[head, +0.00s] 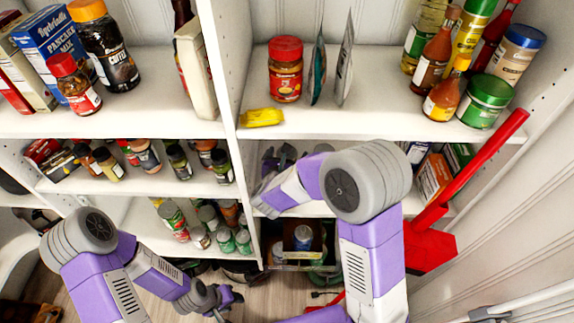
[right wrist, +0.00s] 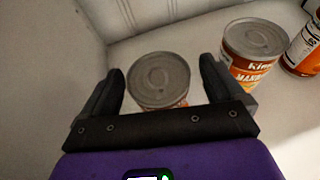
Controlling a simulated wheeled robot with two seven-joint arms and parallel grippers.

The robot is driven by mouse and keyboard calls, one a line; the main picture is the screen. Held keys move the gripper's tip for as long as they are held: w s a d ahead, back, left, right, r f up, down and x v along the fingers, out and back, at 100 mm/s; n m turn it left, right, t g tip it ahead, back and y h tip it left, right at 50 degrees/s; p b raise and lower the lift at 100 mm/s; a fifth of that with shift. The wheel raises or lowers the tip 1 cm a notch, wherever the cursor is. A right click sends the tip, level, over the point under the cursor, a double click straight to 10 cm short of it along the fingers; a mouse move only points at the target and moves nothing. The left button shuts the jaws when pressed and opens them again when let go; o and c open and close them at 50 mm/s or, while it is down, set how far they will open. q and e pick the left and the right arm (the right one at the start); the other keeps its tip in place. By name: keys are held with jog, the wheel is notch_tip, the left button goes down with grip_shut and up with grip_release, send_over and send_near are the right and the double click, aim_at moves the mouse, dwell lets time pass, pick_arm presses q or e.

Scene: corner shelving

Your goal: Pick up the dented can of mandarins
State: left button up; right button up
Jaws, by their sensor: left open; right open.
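In the right wrist view a can (right wrist: 160,82) stands upright on the shelf, its lid between the two fingers of my right gripper (right wrist: 161,67). The fingers are open, with a gap on each side of the lid. Most of this can's side is hidden by the gripper, so I cannot tell if it is dented. A second can (right wrist: 252,50) with an orange and white label, partly reading "MAN", stands upright to the right. I see no clear dent on it. In the head view my left gripper (head: 230,299) is open and empty, low near the floor.
An orange-labelled container (right wrist: 305,50) stands at the right edge of the wrist view. A pale wall lies behind and left of the cans. In the head view, a peanut butter jar (head: 286,70) and yellow packet (head: 262,117) sit on the shelf above my right arm. A red dustpan-like object (head: 428,245) stands right.

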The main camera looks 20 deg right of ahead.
jog(key=shift+w, duration=0.15)
jog(key=c, duration=1.2)
jog(key=shift+c, duration=0.5)
jog(key=shift+r, duration=0.1)
